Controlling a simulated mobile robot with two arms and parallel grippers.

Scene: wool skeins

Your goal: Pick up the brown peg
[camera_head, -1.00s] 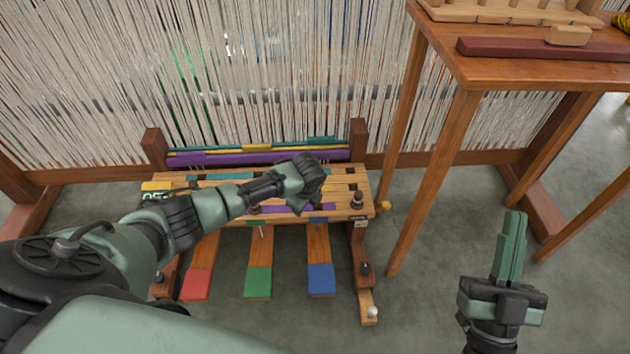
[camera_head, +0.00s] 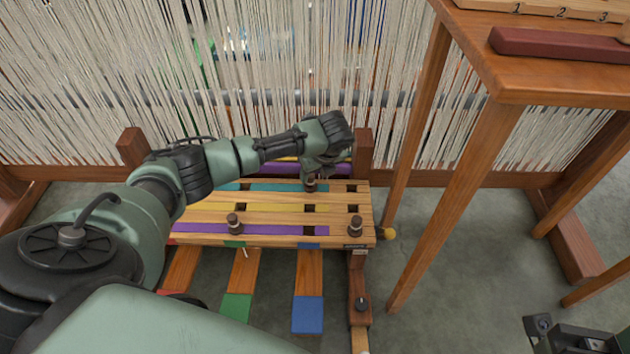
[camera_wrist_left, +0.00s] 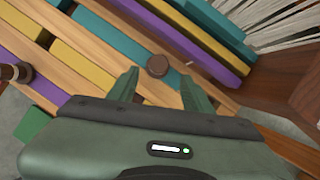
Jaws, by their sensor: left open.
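Three dark brown pegs show on the slatted wooden bench in the head view. One peg (camera_head: 310,184) stands at the back, under my left gripper (camera_head: 318,170); the others are a front-left peg (camera_head: 234,224) and a front-right peg (camera_head: 354,226). In the left wrist view, the round top of a brown peg (camera_wrist_left: 158,65) lies just beyond the gap between my open green fingertips (camera_wrist_left: 159,82). No grip on it shows. Another peg (camera_wrist_left: 14,72) is at the left edge of that view. My right gripper (camera_head: 575,338) is cut off at the bottom right corner.
The bench (camera_head: 270,208) has teal, yellow and purple strips between its slats. White loom threads (camera_head: 300,60) hang behind it. A wooden table (camera_head: 560,80) with a dark red bar (camera_head: 560,44) stands at right. Red, green and blue-ended treadles extend below the bench.

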